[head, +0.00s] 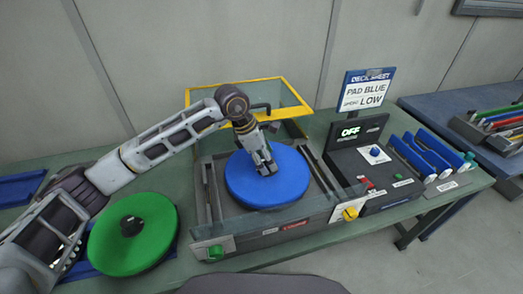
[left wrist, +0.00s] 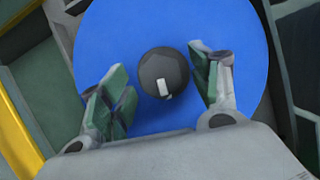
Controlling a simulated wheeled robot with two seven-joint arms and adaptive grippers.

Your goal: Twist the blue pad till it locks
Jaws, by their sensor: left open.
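The blue pad (head: 250,187) is a round disc seated on the grey machine in the head view. In the left wrist view the blue pad (left wrist: 240,75) fills the middle, with a dark round knob (left wrist: 163,72) bearing a white mark at its centre. My left gripper (head: 265,170) is over the pad's centre and hides the knob in the head view. In the left wrist view my left gripper (left wrist: 157,92) is open, its green-padded fingers on either side of the knob with gaps showing. I cannot tell its exact height above the pad. My right gripper is not in view.
A green pad (head: 150,225) with a dark knob lies on the bench at left. A yellow-framed clear guard (head: 250,95) stands raised behind the machine. A control box reading OFF (head: 355,140) and a sign (head: 365,90) reading PAD BLUE, LOW are at right, beside blue-handled tools (head: 425,155).

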